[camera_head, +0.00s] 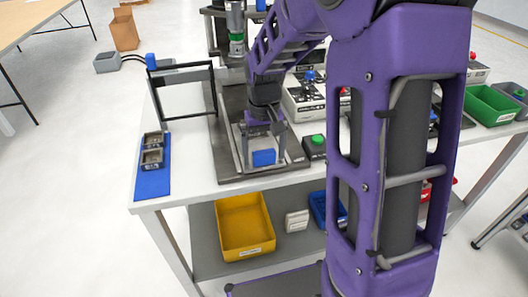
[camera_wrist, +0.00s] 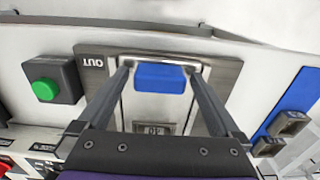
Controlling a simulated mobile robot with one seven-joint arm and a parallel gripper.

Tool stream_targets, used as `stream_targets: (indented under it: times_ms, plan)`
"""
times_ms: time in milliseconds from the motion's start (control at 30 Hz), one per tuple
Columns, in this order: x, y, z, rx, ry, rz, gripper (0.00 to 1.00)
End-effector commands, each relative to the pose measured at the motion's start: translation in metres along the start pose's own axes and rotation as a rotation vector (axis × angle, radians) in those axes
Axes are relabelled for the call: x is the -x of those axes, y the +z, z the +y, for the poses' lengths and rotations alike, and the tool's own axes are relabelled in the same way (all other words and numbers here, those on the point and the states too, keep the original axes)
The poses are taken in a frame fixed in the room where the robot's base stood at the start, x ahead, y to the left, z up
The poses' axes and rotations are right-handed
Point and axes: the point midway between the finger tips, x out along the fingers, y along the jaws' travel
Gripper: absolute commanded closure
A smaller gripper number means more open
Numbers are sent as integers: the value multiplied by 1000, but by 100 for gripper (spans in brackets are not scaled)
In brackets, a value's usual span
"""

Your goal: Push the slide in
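The slide (camera_head: 240,145) is a light metal tray on a dark grey base plate at the table's front edge. In the wrist view the slide (camera_wrist: 135,105) carries a blue block (camera_wrist: 160,77) near its front end, by a raised metal rim. The block also shows in the head view (camera_head: 263,157). An "OUT" label (camera_wrist: 90,61) is on the plate beside the slide. My gripper (camera_wrist: 160,68) is open and points down over the slide, one finger at each side of the block. The block appears free between the fingers. Whether the fingertips touch the slide or rim is unclear.
A green button box (camera_head: 314,145) stands right of the plate. A black frame (camera_head: 185,92) and a blue mat (camera_head: 152,182) with two grey parts are at left. A press head (camera_head: 237,35) stands behind. A yellow bin (camera_head: 244,225) is on the lower shelf.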

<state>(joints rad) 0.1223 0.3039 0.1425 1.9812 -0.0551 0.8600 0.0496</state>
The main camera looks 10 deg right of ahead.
Motion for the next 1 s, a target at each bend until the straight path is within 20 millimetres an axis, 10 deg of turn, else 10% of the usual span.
stream_targets:
  times_ms: [533,1000]
  plan:
    - [0,0,0,0,0,0,99]
    - [2,-9,0,0,0,0,100]
